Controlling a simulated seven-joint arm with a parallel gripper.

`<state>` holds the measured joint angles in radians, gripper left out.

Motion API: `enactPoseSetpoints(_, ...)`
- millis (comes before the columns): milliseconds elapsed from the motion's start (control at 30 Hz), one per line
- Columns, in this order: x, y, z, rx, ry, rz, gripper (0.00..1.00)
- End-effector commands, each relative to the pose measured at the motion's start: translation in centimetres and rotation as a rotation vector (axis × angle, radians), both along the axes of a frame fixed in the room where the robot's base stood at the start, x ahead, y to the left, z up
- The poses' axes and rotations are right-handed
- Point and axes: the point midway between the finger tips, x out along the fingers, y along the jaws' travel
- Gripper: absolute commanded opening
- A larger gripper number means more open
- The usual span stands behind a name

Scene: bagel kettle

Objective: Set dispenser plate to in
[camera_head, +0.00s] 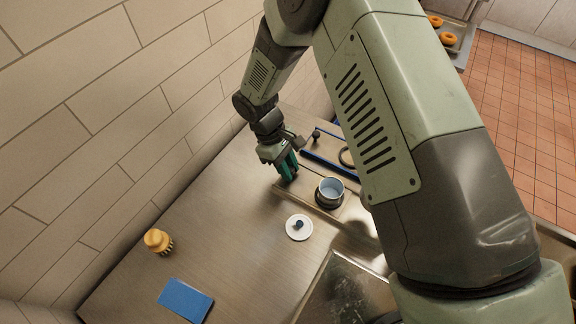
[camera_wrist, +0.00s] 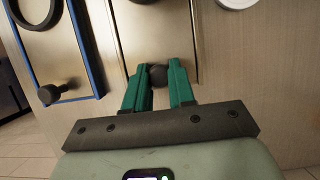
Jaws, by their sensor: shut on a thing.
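My gripper (camera_head: 285,166) has green fingers and reaches down at the back of the counter. In the wrist view my gripper (camera_wrist: 159,82) is shut on a dark round knob (camera_wrist: 157,75). The knob is at the near end of a flat metal plate (camera_wrist: 158,35), which also shows in the head view (camera_head: 305,195). A pale-lined cup (camera_head: 330,188) stands at its far end from my gripper. Beside it is a blue-edged track (camera_head: 330,163) with its own dark knob (camera_wrist: 48,95) and a black ring (camera_wrist: 38,14). I cannot tell how far the plate is slid.
A white disc with a dark blue knob (camera_head: 299,227) lies in front of the plate. The tiled wall (camera_head: 110,110) is close behind. The counter's left part is mostly clear.

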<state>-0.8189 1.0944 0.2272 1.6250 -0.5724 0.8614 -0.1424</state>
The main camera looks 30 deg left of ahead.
Motion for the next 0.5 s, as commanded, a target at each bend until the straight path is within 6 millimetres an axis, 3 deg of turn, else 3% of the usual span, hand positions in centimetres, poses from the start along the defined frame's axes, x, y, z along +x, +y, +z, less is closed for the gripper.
enactPoseSetpoints(167, 0.0, -0.6, 0.1, 0.0, 0.0, -0.001, 0.0)
enactPoseSetpoints(500, 0.1, -8.7, 0.1, -0.003, 0.0, -0.001, 0.0)
